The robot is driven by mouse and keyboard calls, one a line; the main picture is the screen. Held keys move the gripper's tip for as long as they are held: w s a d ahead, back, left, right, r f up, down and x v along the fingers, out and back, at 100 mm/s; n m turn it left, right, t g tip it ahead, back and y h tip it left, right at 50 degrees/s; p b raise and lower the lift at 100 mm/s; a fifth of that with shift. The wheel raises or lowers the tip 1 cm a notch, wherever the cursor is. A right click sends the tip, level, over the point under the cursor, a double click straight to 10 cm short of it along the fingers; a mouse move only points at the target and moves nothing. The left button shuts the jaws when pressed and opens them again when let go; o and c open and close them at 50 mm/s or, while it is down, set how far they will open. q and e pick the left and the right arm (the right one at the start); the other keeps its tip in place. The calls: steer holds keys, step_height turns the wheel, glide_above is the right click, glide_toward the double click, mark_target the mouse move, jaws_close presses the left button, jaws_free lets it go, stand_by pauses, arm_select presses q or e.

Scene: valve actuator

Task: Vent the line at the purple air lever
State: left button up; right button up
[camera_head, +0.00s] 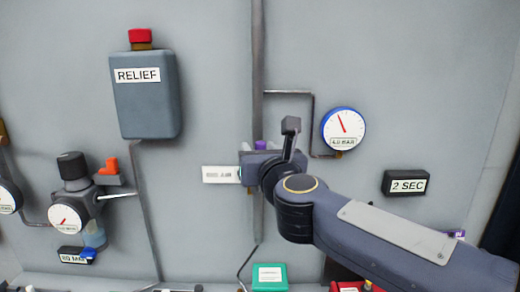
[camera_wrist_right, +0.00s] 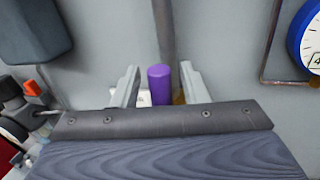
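The purple air lever (camera_wrist_right: 160,86) stands upright between the two fingers of my right gripper (camera_wrist_right: 161,88) in the right wrist view. In the head view only a small purple bit (camera_head: 261,145) shows above my right gripper (camera_head: 247,170), which hides the rest. My left gripper is not in view.
A white label (camera_head: 220,174) is on the wall left of the gripper. A blue-rimmed gauge (camera_head: 343,129) and a "2 SEC" sign (camera_head: 406,183) are at the right. A grey RELIEF box (camera_head: 145,105) and a regulator (camera_head: 78,185) are at the left. A vertical pipe (camera_head: 258,60) runs above the lever.

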jaws_close()
steer(key=d+f+m+t+h+b, duration=0.3)
steer(key=d+f+m+b, duration=0.6)
steer(key=m+b, duration=1.1)
steer(key=shift+f+t+h+b, duration=0.3)
steer(key=shift+f+h+b, duration=0.3)
steer(key=shift+b, duration=6.9)
jaws_free()
steer(key=shift+d+r, duration=0.1)
